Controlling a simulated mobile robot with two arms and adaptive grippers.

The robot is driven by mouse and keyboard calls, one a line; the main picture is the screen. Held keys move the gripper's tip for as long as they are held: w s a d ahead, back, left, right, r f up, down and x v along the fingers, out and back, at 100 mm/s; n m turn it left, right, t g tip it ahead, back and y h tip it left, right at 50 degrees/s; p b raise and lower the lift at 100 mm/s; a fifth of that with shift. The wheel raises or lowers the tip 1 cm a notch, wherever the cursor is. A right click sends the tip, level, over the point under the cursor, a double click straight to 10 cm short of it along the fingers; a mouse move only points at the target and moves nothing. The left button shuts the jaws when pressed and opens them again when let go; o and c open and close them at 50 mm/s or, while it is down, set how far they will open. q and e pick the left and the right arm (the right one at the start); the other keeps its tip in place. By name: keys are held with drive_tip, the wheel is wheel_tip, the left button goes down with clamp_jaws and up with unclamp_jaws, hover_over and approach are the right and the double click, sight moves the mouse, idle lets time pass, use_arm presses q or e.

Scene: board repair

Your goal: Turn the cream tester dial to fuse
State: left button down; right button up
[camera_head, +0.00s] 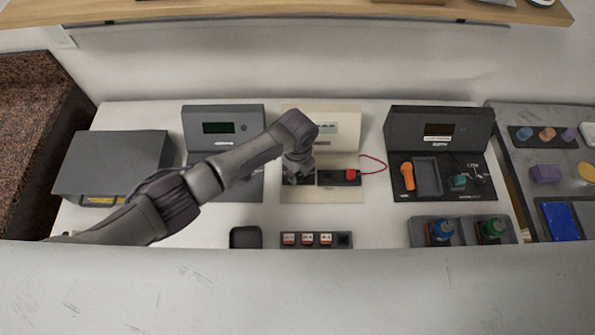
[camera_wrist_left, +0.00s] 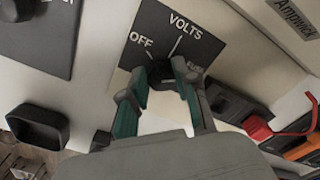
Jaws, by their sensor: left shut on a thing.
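The cream tester (camera_head: 349,114) stands upright near the middle of the bench, with a cream base in front. My left gripper (camera_head: 298,174) is over the left part of that base and hides the dial in the head view. In the left wrist view, its green-sided fingers (camera_wrist_left: 163,75) are shut on the dark dial (camera_wrist_left: 161,68). The dial sits on a black plate (camera_wrist_left: 150,20) marked OFF, VOLTS and, partly hidden by a finger, FUSE. Which mark the dial points at is not clear. My right gripper is not in view.
Just right of the gripper are a dark block with a red part (camera_head: 351,174) and a red lead (camera_head: 374,160). A grey tester (camera_head: 192,119) stands left, a black one (camera_head: 398,120) right. A small black tray (camera_head: 245,237) and a strip of small parts (camera_head: 316,240) lie in front.

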sight(298, 175)
use_arm(q)
drive_tip(key=c, duration=0.9)
unclamp_jaws()
drive_tip(key=shift+o, duration=0.2)
wheel_tip(298, 175, up, 12)
